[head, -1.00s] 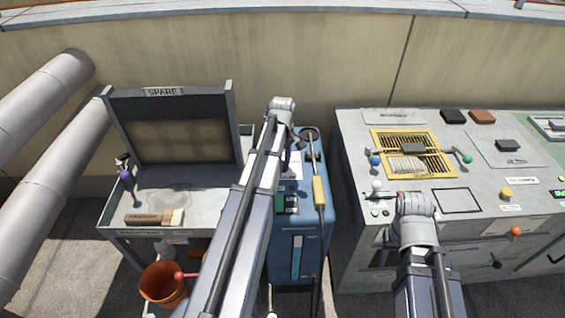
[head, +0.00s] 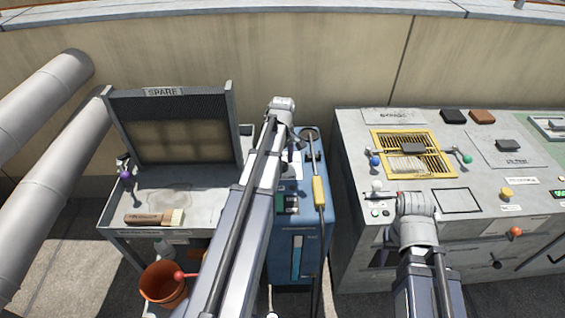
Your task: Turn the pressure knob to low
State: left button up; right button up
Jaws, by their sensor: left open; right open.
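A blue machine (head: 309,228) stands in the middle, with a dark panel (head: 291,203) and a lit gauge strip (head: 297,258) on it. I cannot make out a pressure knob or its setting; my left arm covers part of the machine's top. My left gripper (head: 292,160) points down over the machine's back top part, open, its fingers small and partly hidden by the arm. I cannot tell whether it touches anything. My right gripper (head: 378,197) is open and empty, low over the front left of the grey cabinet top, near a white knob (head: 376,186).
A yellow-handled wand (head: 319,191) stands at the blue machine's right side. The grey cabinet (head: 352,150) carries a yellow-framed grille (head: 376,143) and several coloured knobs.

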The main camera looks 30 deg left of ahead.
aim_at(283, 164)
pick_arm(q)
jog(key=shift+r+p, duration=3.85)
jog(key=shift+r, duration=0.1)
jog(key=s+d+r+m+p, duration=0.2)
jog(key=s+d+m, duration=0.3)
jog(key=d, duration=0.5)
jog(key=s+d+r+m+p, duration=0.2)
jog(key=s+d+m, duration=0.4)
jog(key=d, duration=0.4)
jog(key=s+d+r+m+y+p, duration=0.1)
jog(key=s+d+r+m+p, duration=0.1)
jog(key=s+d+m, duration=0.3)
jog(key=d+m, duration=0.3)
jog(key=d, duration=0.2)
jog(key=shift+s+d, duration=0.2)
jog(key=shift+s, duration=0.1)
